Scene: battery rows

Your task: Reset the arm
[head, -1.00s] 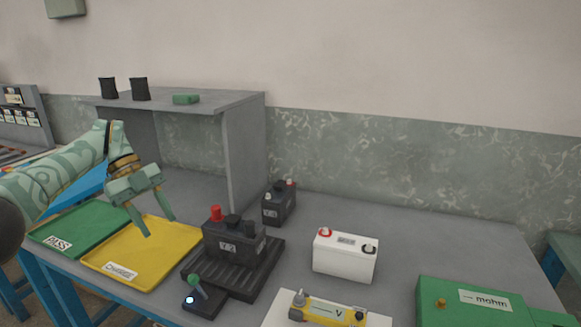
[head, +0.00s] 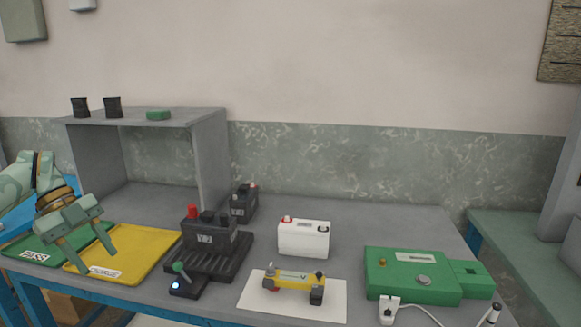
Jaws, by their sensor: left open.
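My left arm comes in from the left in the head view. Its gripper (head: 82,258) is open and empty, above the green PASS tray (head: 20,243) and the left part of the yellow tray (head: 150,240). Its fingers point down, and no battery is between them. My right gripper is not in view.
A black battery (head: 210,238) with a red cap sits on a ribbed black stand (head: 215,266). Another dark battery (head: 243,205) and a white battery (head: 304,240) stand behind. A yellow device (head: 294,281) lies on a white sheet; a green box (head: 410,276) is at right. A grey shelf (head: 208,165) stands at the back left.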

